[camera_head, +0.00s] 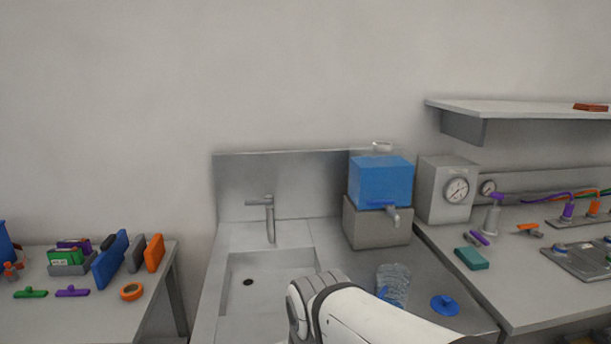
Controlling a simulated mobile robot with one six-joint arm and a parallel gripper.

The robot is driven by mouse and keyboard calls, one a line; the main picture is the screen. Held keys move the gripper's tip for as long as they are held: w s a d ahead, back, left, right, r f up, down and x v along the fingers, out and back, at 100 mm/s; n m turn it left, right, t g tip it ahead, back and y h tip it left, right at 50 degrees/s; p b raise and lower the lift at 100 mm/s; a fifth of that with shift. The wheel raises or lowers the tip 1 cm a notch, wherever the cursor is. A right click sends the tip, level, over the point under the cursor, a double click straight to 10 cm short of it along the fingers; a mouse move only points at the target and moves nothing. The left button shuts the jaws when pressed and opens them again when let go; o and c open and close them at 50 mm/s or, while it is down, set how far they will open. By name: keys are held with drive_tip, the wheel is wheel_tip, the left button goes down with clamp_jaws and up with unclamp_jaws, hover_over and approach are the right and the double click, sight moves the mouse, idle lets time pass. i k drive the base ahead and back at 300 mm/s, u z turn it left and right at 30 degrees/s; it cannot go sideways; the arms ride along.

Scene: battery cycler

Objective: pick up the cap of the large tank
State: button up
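A large tank (380,184), filled with blue, stands on a grey block (376,225) at the back right of the sink unit, with a grey spigot (394,215) in front. Its clear neck (381,147) shows on top with no blue cap on it. A round blue cap (445,305) with a raised middle lies on the metal counter, in front of the tank and to its right. My white arm reaches in from the bottom edge, left of the cap. My gripper is not in view.
A clear ribbed container (392,284) stands between my arm and the tank, left of the cap. The sink basin (270,279) and faucet (269,216) are to the left. A right-hand bench (530,290) holds a gauge box (446,188) and a teal block (472,258).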

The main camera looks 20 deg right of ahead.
sight(444, 304)
drive_tip(key=z, duration=1.2)
drive_tip(key=k, duration=0.85)
drive_tip(key=z, duration=0.2)
drive_tip(key=i, duration=1)
drive_tip(key=z, duration=0.05)
